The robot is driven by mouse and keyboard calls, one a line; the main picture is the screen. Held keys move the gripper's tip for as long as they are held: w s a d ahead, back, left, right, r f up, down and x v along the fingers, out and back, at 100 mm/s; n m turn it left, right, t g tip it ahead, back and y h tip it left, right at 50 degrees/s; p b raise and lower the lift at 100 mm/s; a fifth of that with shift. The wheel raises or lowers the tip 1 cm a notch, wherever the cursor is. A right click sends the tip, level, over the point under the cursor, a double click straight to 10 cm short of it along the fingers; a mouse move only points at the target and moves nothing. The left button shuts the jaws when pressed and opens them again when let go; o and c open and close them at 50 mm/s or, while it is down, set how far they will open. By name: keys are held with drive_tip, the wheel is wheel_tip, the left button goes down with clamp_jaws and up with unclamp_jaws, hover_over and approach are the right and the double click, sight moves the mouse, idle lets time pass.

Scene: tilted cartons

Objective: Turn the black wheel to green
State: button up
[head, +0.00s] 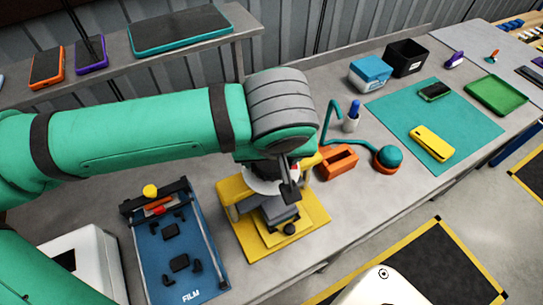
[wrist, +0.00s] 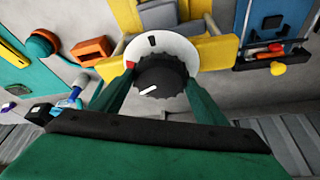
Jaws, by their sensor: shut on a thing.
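The black wheel (wrist: 163,73) is a ribbed knob with a white pointer line, in the middle of the wrist view. The line slants toward the lower left. A white dial (wrist: 192,50) with a black mark at its top surrounds the wheel. The dial is mounted on a yellow fixture (wrist: 217,53), which also stands on the bench in the head view (head: 310,232). My gripper (wrist: 158,82) has its green fingers on both sides of the wheel and is shut on it. No green mark shows on the visible part of the dial. My arm hides the wheel in the head view.
A blue film tray (head: 205,275) stands left of the fixture. An orange block (head: 338,160) and a teal ball in an orange cup (head: 388,157) stand to the right. A teal mat (head: 465,128) carries phones farther right. Bare bench lies in front of the orange block.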

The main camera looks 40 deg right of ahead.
drive_tip(key=shift+m, duration=0.5)
drive_tip(key=o, duration=1.1)
drive_tip(key=shift+c, duration=0.2)
drive_tip(key=shift+r, duration=0.1)
drive_tip(key=v, duration=1)
drive_tip(key=shift+a+r, duration=0.25)
drive_tip(key=shift+a, duration=0.05)
